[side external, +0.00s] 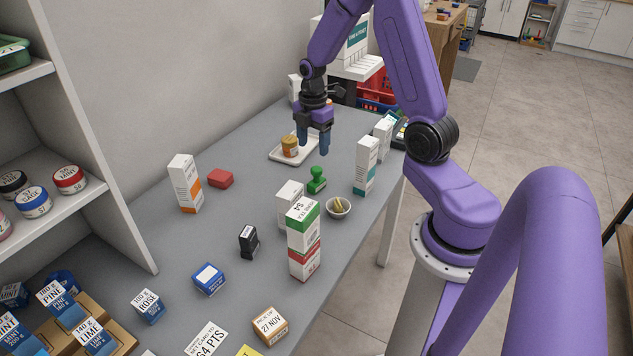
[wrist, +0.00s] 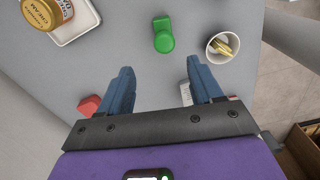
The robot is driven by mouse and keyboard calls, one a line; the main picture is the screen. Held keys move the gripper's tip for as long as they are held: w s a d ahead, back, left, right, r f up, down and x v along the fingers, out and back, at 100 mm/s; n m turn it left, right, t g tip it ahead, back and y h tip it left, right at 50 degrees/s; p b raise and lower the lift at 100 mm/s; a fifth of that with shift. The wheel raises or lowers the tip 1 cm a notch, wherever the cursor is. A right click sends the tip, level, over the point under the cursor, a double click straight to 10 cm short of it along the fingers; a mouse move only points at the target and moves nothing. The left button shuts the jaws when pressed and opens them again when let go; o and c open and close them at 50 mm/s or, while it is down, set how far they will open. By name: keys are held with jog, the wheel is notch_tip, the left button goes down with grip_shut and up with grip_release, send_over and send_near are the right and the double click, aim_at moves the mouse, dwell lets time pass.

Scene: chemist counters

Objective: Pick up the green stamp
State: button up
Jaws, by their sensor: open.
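The green stamp (side external: 317,180) stands on the grey counter (side external: 240,255), left of a small white bowl. It also shows in the wrist view (wrist: 163,38), near the top middle, beyond my fingertips. My gripper (side external: 315,143) has blue fingers and is above the counter, higher than the stamp and apart from it. In the wrist view, my gripper's fingers (wrist: 163,82) are spread wide with nothing between them.
A white bowl (side external: 338,207) with yellowish pieces is close to the stamp. A white tray (side external: 283,154) holds an amber jar (side external: 289,146). White cartons (side external: 290,203) (side external: 366,165) stand nearby. A red block (side external: 221,179) lies to the left.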

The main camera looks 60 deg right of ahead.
aim_at(317, 181)
notch_tip(317, 181, down, 8)
jog(key=shift+r, duration=0.15)
jog(key=f, duration=0.4)
jog(key=shift+s+d, duration=0.15)
jog(key=shift+s, duration=0.25)
jog(key=shift+f, duration=0.65)
jog(key=c, duration=1.2)
